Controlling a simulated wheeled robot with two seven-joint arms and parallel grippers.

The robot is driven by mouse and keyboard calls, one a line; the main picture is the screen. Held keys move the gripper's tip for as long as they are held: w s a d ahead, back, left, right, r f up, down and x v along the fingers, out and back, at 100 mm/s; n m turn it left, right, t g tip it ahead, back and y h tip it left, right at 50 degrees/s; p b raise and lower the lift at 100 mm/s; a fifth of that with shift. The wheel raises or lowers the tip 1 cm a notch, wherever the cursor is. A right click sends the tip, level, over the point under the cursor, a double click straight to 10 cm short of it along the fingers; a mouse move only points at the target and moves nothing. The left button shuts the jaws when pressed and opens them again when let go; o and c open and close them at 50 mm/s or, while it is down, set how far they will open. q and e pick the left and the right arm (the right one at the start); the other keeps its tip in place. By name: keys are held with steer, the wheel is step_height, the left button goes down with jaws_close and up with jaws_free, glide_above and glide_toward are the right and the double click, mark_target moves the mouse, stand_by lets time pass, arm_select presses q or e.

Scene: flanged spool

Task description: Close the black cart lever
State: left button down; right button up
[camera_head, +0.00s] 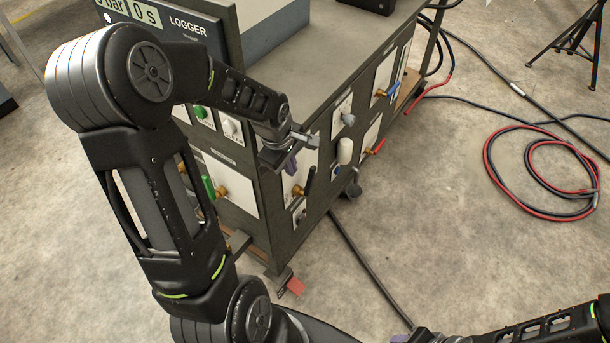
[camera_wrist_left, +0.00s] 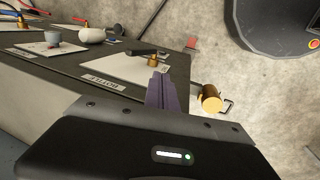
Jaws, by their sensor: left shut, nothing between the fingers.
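The black lever (camera_head: 310,181) stands out from a brass valve (camera_head: 298,190) on a white plate on the cart's side. In the head view it points up and slightly right. In the left wrist view the black lever (camera_wrist_left: 143,48) lies beyond my fingers, beside its brass fitting (camera_wrist_left: 153,61). My left gripper (camera_head: 290,166) is shut and empty, close to the lever's upper left in the head view. Its purple fingers (camera_wrist_left: 161,91) partly cover the plate; I cannot tell whether they touch the lever. My right gripper (camera_head: 418,337) shows only partly at the bottom edge.
The grey cart (camera_head: 330,70) carries other valves: a green lever (camera_head: 208,187), a red lever (camera_head: 378,147) and a blue lever (camera_head: 381,93). A white knob (camera_head: 345,151) is right of the black lever. Red and black hoses (camera_head: 545,212) lie coiled on the floor at right.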

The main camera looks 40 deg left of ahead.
arm_select(q)
steer(key=shift+f, duration=0.1)
glide_toward(307, 183)
step_height(307, 183, down, 4)
steer(key=s, duration=0.3)
steer(key=shift+w+d+f+p, duration=0.1)
steer(key=shift+w+f+p, duration=0.15)
steer(key=shift+w, duration=0.45)
steer(key=shift+w+a+f+p, duration=0.15)
steer(key=shift+w+p, duration=0.25)
steer(key=shift+w, duration=0.25)
steer(key=shift+w+d+f+p, duration=0.2)
steer(key=shift+w+p, duration=0.1)
steer(key=shift+w, duration=0.4)
arm_select(e)
steer(key=shift+s+r, duration=0.15)
steer(key=shift+r, duration=0.65)
arm_select(q)
steer(key=shift+w, duration=0.1)
